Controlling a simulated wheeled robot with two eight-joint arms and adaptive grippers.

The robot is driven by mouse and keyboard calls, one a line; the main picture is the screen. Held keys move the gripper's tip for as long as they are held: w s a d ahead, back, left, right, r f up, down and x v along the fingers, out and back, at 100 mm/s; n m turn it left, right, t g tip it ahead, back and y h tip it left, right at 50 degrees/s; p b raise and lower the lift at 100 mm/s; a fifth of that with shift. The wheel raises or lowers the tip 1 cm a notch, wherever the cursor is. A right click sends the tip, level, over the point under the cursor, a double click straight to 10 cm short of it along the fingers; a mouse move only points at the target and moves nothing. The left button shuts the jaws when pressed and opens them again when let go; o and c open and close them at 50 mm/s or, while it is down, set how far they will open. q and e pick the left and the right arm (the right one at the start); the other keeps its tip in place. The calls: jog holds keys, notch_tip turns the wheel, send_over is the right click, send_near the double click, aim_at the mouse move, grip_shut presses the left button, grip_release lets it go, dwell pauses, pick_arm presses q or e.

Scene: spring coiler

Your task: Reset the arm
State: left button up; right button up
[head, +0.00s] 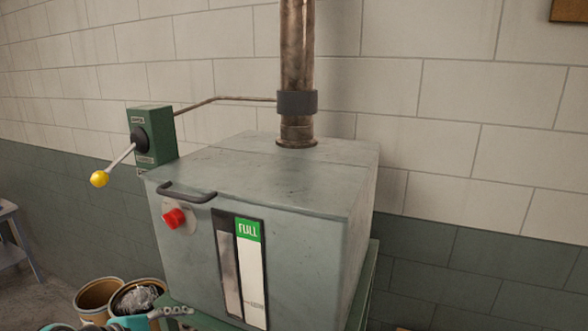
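A grey metal machine (290,200) stands in the middle of the head view. A green switch box (158,122) is at its upper left, with a lever arm (122,156) ending in a yellow ball knob (99,179). The lever tilts down to the left from a black hub. What seems to be my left gripper (178,311) shows at the bottom edge, below the machine's front left. It is apart from the lever and mostly cut off, so its opening cannot be told. My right gripper is out of view.
The machine's front has a black handle (187,194), a red button (174,218) and a gauge with a green FULL label (248,230). A brown pipe (297,60) rises from its top. Two round bins (98,292) stand at lower left. A table (14,240) is at the left edge.

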pick_arm(q)
jog(key=s+d+f+m+y+b, duration=0.1)
jog(key=s+f+m+b, duration=0.2)
jog(key=f+m, duration=0.3)
jog(key=s+d+f+m+g+y+b, duration=0.1)
jog(key=f+m+b, duration=0.5)
jog(key=f, duration=0.6)
jog(key=s+d+f+m+y+b, duration=0.3)
jog(key=s+f+m+b, duration=0.1)
jog(key=f, duration=0.6)
jog(key=shift+s+d+m+g+b, duration=0.15)
jog(key=shift+s+m+g+b, duration=0.25)
jog(key=shift+s+m, duration=0.55)
jog(key=shift+w, duration=0.2)
